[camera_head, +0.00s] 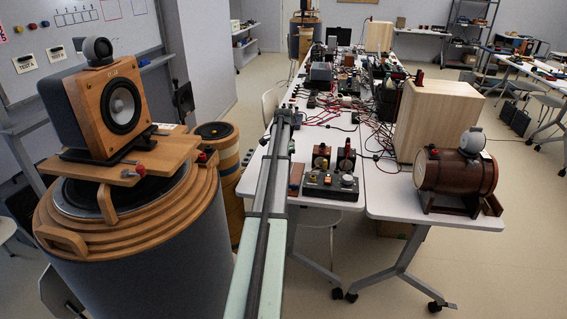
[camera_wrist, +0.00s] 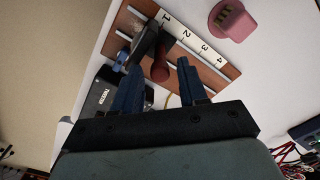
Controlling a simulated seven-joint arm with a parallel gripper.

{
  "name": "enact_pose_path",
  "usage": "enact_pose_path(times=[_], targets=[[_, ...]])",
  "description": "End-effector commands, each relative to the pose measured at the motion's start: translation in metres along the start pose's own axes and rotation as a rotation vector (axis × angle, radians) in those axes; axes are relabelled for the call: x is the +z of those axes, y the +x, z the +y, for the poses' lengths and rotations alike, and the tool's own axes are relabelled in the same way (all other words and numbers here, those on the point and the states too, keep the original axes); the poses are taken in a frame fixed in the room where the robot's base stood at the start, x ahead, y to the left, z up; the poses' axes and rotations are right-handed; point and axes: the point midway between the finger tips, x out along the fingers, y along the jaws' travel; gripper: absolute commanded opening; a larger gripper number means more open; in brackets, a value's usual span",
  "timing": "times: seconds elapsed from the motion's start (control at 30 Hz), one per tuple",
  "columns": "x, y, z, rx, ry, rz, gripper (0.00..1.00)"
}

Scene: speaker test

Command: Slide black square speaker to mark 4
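In the wrist view, a brown board (camera_wrist: 223,78) carries a white strip (camera_wrist: 188,37) with marks 1 to 4. A small dark block (camera_wrist: 146,43), possibly the black square speaker, is on the board near mark 1.
A black labelled box (camera_wrist: 103,92) lies left of the fingers, and a pink object (camera_wrist: 232,20) sits beyond the board. In the head view, a wooden speaker (camera_head: 107,106) stands left. The white table (camera_head: 388,197) holds cables, devices, a wooden box (camera_head: 431,118) and a brown barrel (camera_head: 455,172).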

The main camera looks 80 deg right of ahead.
Motion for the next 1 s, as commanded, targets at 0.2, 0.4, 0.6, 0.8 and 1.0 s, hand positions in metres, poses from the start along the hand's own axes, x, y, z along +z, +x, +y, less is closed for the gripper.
enact_pose_path(times=[0.2, 0.4, 0.6, 0.8, 1.0], targets=[[0.000, 0.000, 0.000, 0.000, 0.000, 0.000, 0.21], [0.000, 0.000, 0.000, 0.000, 0.000, 0.000, 0.02], [0.000, 0.000, 0.000, 0.000, 0.000, 0.000, 0.00], [0.000, 0.000, 0.000, 0.000, 0.000, 0.000, 0.00], [-0.011, 0.000, -0.011, 0.000, 0.000, 0.000, 0.00]])
